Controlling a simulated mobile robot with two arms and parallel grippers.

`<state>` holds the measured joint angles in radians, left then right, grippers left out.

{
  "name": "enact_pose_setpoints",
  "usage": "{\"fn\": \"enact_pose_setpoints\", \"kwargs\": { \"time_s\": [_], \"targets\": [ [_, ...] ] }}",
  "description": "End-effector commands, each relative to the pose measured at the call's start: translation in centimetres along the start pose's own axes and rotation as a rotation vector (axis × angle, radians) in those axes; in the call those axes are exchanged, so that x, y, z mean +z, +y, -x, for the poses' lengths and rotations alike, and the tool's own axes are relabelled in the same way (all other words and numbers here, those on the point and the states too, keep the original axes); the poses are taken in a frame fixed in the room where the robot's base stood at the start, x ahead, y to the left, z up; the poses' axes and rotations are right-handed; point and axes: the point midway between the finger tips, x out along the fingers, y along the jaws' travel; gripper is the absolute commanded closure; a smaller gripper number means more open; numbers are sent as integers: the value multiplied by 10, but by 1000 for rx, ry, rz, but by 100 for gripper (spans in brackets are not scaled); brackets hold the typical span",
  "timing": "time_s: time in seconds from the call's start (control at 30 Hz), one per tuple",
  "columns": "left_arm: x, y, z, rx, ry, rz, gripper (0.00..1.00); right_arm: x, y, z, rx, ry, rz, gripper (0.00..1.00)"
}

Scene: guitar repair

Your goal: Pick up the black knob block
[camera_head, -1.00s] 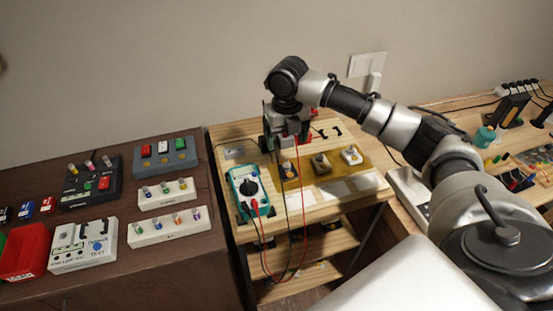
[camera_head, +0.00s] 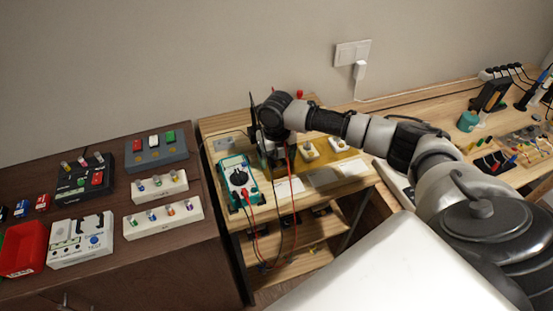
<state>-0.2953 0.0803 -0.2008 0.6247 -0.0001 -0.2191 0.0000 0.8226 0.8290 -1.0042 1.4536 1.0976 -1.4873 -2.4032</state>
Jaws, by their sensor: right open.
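My right gripper (camera_head: 272,158) points down over the left end of the yellow-brown mat (camera_head: 345,158) on the small wooden table. It is open. The black knob block is not clearly visible now; my gripper and wrist cover the left end of the mat, where a dark-topped block stood in the earlier view. Two pale-topped knob blocks stand to the right on the mat, a middle one (camera_head: 308,151) and a right one (camera_head: 338,145). Whether the fingers touch anything is hidden. My left gripper is not in view.
A teal multimeter (camera_head: 238,182) with red and black leads lies just left of my gripper. White paper cards (camera_head: 289,187) lie in front. A dark brown cabinet (camera_head: 165,262) with boxes stands left, a wooden workbench with tools right.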

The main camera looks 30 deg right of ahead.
Motion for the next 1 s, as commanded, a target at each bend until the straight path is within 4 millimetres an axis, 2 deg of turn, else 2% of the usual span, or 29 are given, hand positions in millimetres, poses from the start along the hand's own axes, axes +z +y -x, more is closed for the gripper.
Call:
{"fn": "enact_pose_setpoints", "kwargs": {
  "time_s": [0.07,0.43,0.77,0.87,1.0],
  "targets": [
    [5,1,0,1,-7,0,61,0,0,0,0,0,0,23],
    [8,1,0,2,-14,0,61,0,0,0,0,0,0,77],
    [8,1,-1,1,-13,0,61,0,0,4,1,-1,0,78],
    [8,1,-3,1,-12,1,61,0,0,12,1,-1,0,78],
    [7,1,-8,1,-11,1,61,1,0,36,2,-5,-1,78]
  ]
}}
